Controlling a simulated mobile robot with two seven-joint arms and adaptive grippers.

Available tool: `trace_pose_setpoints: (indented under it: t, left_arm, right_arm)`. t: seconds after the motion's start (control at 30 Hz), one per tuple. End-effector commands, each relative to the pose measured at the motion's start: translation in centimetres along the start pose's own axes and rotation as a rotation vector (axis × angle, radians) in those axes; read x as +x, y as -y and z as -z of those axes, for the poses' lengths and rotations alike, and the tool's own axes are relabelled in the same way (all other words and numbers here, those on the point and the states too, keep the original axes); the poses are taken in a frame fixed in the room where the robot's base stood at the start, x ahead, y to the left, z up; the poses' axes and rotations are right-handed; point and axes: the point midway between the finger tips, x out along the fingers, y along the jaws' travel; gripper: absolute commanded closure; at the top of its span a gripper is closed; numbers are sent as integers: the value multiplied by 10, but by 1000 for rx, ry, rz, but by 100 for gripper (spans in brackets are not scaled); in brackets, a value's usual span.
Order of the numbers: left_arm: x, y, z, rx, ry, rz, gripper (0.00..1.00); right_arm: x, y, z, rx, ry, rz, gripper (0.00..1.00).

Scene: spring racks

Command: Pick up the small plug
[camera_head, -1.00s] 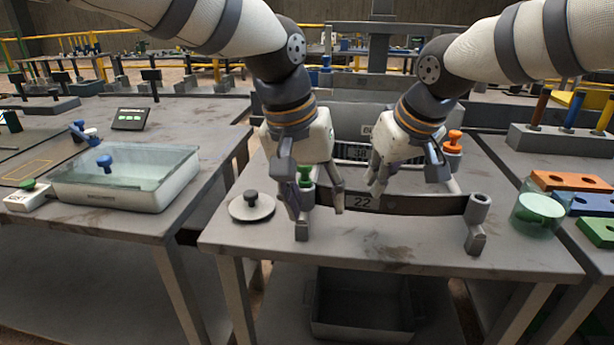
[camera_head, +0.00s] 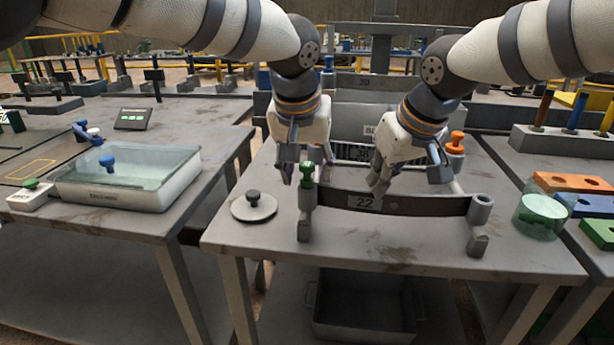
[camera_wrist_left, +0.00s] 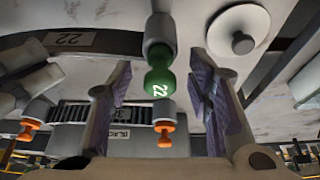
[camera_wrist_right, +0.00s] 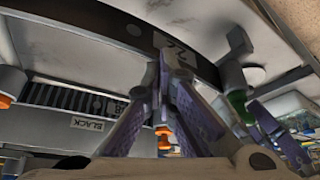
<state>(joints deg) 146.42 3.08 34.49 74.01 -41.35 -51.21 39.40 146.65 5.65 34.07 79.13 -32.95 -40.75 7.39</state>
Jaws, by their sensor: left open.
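A green plug (camera_head: 307,172) with a rounded head sits upright in the left grey post (camera_head: 305,215). In the left wrist view the green plug (camera_wrist_left: 159,82) carries the number 22. My left gripper (camera_head: 299,178) is open and empty just behind and above the post. In its wrist view its fingers (camera_wrist_left: 160,85) stand apart on either side of the plug, not touching it. A dark curved strip (camera_head: 415,204) labelled 22 runs from the left post to the right post (camera_head: 480,215). My right gripper (camera_head: 377,190) is shut on this strip near its label, seen closer in the right wrist view (camera_wrist_right: 163,65).
An orange plug (camera_head: 456,140) stands behind the strip. A grey disc with a knob (camera_head: 254,206) lies left of the post. A glass-topped tray (camera_head: 130,190) is on the left table.

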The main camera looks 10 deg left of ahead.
Motion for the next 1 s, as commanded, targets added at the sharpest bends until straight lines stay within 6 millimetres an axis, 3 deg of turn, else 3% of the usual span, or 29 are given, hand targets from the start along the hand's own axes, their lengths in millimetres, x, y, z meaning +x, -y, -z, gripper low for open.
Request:
trace_pose_setpoints:
  t: [0.03,0.17,0.33,0.67,0.77,1.0]
  left_arm:
    - [5,0,-1,0,6,-1,54]
    - [5,0,-1,0,6,0,56]
    - [5,0,-1,0,7,0,95]
    - [2,0,0,0,6,0,96]
    - [-12,0,7,-2,2,0,96]
    - [-68,-2,30,-2,3,-1,96]
  right_arm:
    - [10,1,-9,1,28,6,100]
    - [10,1,-9,1,28,6,100]
    - [10,1,-9,1,28,6,100]
    - [10,1,-9,1,28,6,100]
    - [10,1,-9,1,28,6,100]
    - [10,1,-9,1,28,6,100]
